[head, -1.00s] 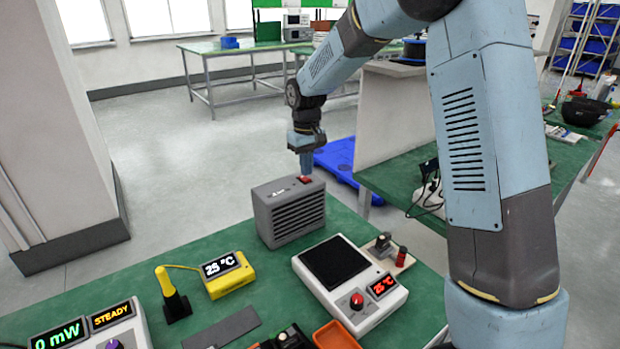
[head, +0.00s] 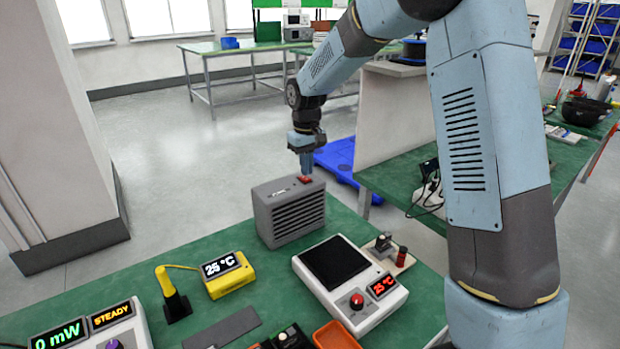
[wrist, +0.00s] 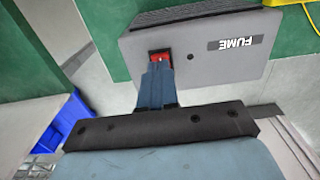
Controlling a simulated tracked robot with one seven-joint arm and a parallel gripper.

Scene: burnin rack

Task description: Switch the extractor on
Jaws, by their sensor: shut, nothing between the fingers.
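The extractor (head: 290,215) is a grey box with a slatted front, standing on the green bench. In the wrist view its top (wrist: 205,50) carries a label reading FUME. A red rocker switch (head: 304,179) sits on its top; it also shows in the wrist view (wrist: 159,58). My gripper (head: 306,170) is shut and empty, pointing down at the switch. In the wrist view the fingertips (wrist: 157,68) overlap the near part of the switch; whether they touch it I cannot tell. The switch's tilt is partly hidden by the fingers.
A hot plate (head: 350,285) with a red knob stands to the right in front of the extractor. A yellow thermometer (head: 231,275) reading 25 °C lies to the left. A blue pallet (head: 340,160) is on the floor behind. The bench just left of the extractor is clear.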

